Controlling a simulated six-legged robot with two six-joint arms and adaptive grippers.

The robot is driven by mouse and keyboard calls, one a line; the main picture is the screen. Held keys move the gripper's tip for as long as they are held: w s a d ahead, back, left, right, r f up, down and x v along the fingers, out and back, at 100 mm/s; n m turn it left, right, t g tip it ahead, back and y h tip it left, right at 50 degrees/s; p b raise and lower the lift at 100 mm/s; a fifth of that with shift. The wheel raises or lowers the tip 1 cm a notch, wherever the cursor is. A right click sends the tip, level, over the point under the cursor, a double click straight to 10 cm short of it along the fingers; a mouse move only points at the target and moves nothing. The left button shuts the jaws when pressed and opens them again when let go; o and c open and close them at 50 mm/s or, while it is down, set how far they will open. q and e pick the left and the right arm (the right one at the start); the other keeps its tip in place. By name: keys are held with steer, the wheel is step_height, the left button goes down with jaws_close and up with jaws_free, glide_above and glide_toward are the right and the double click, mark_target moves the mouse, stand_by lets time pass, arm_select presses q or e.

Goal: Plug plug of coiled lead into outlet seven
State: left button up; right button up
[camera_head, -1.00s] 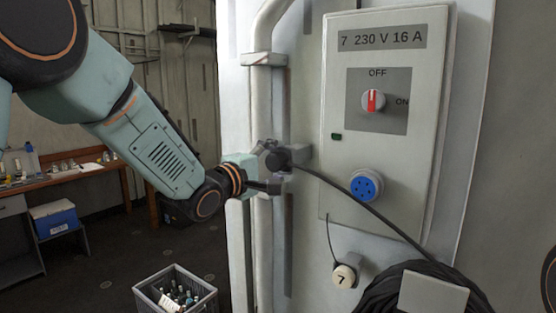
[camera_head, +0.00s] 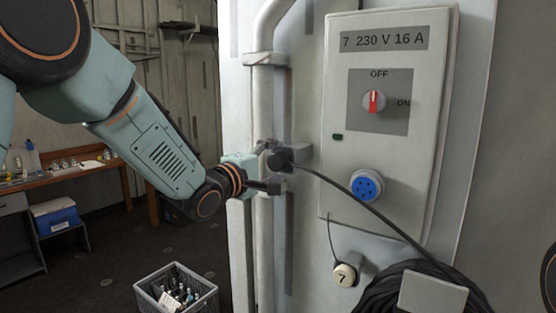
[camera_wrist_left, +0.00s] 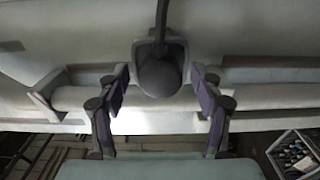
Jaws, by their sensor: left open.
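The dark plug (camera_head: 281,158) of the coiled lead sits at a grey bracket on the wall panel, left of the outlet box. In the left wrist view the plug (camera_wrist_left: 160,76) lies between my two spread fingers, with gaps on both sides. My left gripper (camera_head: 268,168) is open around the plug; it also shows in the left wrist view (camera_wrist_left: 160,98). The blue round outlet (camera_head: 367,186) is on the grey box labelled "7 230 V 16 A". Its red switch (camera_head: 374,101) stands upright, toward OFF. My right gripper is out of view.
The black lead (camera_head: 370,210) runs from the plug down to a coil (camera_head: 385,291) at lower right. A vertical pipe (camera_head: 265,100) stands behind my gripper. A grey crate (camera_head: 178,298) is on the floor.

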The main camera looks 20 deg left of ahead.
mark_target(274, 163)
arm_select(q)
steer(key=shift+w+d, duration=0.1)
steer(key=shift+p, duration=0.35)
steer(key=shift+c, duration=0.3)
steer(key=shift+f, duration=0.15)
jaws_close()
stand_by(0.4)
steer(key=shift+s+a, duration=0.3)
steer(key=shift+s, duration=0.25)
steer(key=shift+p+v, duration=0.6)
steer(key=shift+v, duration=1.85)
